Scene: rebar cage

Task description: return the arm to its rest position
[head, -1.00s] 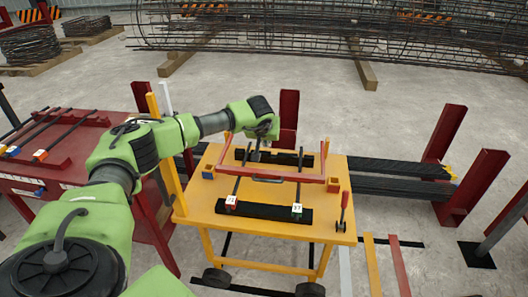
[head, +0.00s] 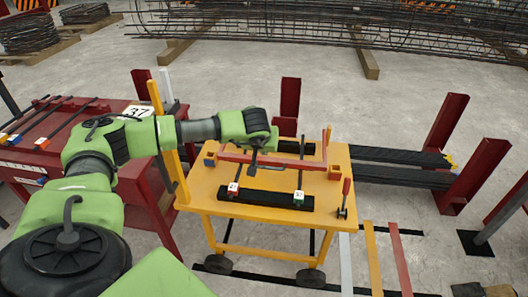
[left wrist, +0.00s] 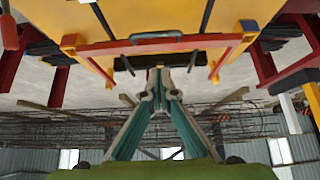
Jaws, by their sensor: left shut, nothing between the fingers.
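My left arm comes in from the left in the head view, and its left gripper (head: 257,158) hangs above the back part of the yellow cart (head: 208,203). In the left wrist view the two gripper fingers (left wrist: 158,75) come together, shut and empty, near the red hinged bar (left wrist: 118,47). The red bar with its grey handle (left wrist: 156,35) spans the cart top. Two dark rods with labelled ends, one label reading 37 (head: 299,196), lie across black supports on the cart. The forearm and hand hide part of the cart's back edge. My right gripper is not in view.
A dark red table (head: 75,150) with rods stands at the left, with a 37 sign (head: 138,111) at its back. Red uprights (head: 290,98) and dark bar stacks (head: 395,155) are behind and right of the cart.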

